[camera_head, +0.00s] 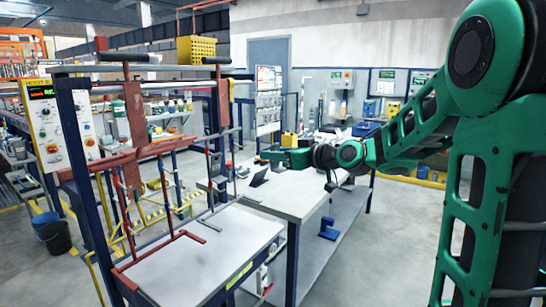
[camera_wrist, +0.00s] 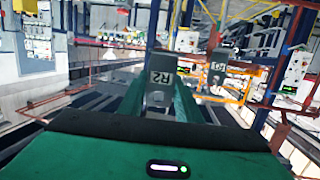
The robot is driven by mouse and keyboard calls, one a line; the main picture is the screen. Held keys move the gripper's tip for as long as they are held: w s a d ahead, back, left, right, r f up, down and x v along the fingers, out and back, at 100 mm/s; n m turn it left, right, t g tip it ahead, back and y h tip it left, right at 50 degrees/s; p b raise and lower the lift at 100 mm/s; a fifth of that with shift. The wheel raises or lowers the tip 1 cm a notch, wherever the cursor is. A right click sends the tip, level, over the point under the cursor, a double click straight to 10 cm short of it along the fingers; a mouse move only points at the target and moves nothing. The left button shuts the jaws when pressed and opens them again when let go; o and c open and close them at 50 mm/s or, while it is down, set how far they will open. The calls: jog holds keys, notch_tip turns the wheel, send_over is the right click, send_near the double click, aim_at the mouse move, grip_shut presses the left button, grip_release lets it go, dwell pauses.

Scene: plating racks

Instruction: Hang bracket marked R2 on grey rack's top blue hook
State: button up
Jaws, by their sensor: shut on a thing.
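My gripper (camera_wrist: 160,92) shows in the wrist view with its green fingers shut on a grey bracket marked R2 (camera_wrist: 160,76). The label faces the camera. In the head view my gripper (camera_head: 272,155) points left above the white table, and the held bracket is too small to make out there. Another grey piece with a label (camera_wrist: 217,67) appears beyond and right of the held bracket; its marking is hard to read. I cannot clearly pick out the grey rack or its top blue hook in either view.
A red rack (camera_head: 133,158) hangs in a dark blue frame (camera_head: 75,135) at left. The white table (camera_head: 285,197) bears a small dark stand (camera_head: 259,177). A blue object (camera_head: 328,229) is below the table's right edge. A yellow perforated box (camera_head: 196,50) tops the frame.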

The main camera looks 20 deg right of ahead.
jog(key=w+a, duration=0.5)
jog(key=w, duration=0.2)
jog(key=shift+w+a+f, duration=0.15)
jog(key=shift+f, duration=0.15)
dwell(0.4)
jog(key=shift+w+a, duration=0.6)
jog(key=shift+w, duration=0.15)
dwell(1.1)
jog(key=shift+w+a+f, duration=0.45)
jog(key=shift+w+f, duration=0.15)
dwell(0.8)
dwell(0.3)
jog(key=o, duration=1.3)
jog(key=shift+c, duration=0.2)
